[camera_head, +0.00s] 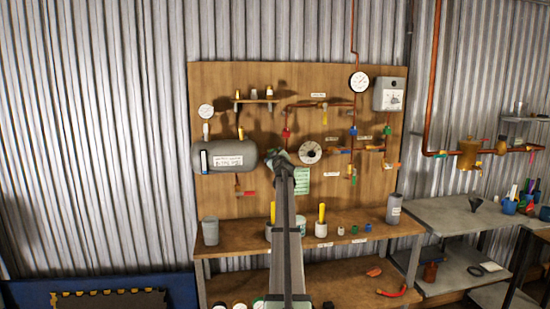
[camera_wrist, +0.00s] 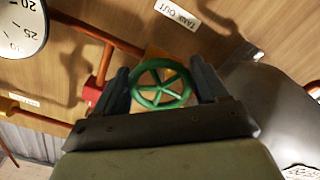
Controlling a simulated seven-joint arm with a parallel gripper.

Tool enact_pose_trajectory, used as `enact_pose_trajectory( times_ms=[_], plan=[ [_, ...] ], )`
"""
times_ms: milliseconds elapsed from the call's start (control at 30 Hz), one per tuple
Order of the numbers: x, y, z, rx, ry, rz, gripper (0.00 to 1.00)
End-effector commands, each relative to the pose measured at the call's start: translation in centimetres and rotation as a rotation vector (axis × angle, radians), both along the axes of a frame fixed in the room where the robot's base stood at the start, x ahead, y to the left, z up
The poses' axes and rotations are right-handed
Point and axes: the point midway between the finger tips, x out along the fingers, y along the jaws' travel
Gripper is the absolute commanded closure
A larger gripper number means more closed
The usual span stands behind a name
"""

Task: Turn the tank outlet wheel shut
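The tank outlet wheel is a green spoked handwheel (camera_wrist: 160,85), seen in the wrist view just beyond my fingertips. A white label reading "TANK OUT" (camera_wrist: 177,14) is on the board near it. My gripper (camera_wrist: 161,84) has its two dark fingers apart, one on each side of the wheel. The fingers look very close to the rim; I cannot tell whether they touch it. In the head view my gripper (camera_head: 281,160) is at the board, just right of the grey tank (camera_head: 222,157), and my arm hides the wheel there.
Copper pipes (camera_wrist: 97,32) and a red fitting (camera_wrist: 92,92) run close to my left finger in the wrist view. A round dial (camera_wrist: 20,25) is at the upper left. The dark tank (camera_wrist: 270,115) is close on the right. Cups stand on the bench (camera_head: 375,230) below.

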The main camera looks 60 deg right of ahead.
Motion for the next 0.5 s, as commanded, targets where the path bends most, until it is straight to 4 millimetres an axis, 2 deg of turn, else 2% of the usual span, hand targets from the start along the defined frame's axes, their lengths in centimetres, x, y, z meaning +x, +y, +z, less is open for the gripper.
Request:
enact_pose_trajectory(
  times_ms=[33, 300, 500],
  plan=[
    [-0.01, 0.01, 0.00, 0.000, 0.000, 0.000, 0.34],
    [0.00, 0.01, 0.01, 0.000, 0.000, 0.000, 0.58],
    [0.01, 0.03, -0.01, 0.048, -0.048, 0.000, 0.58]
  ],
)
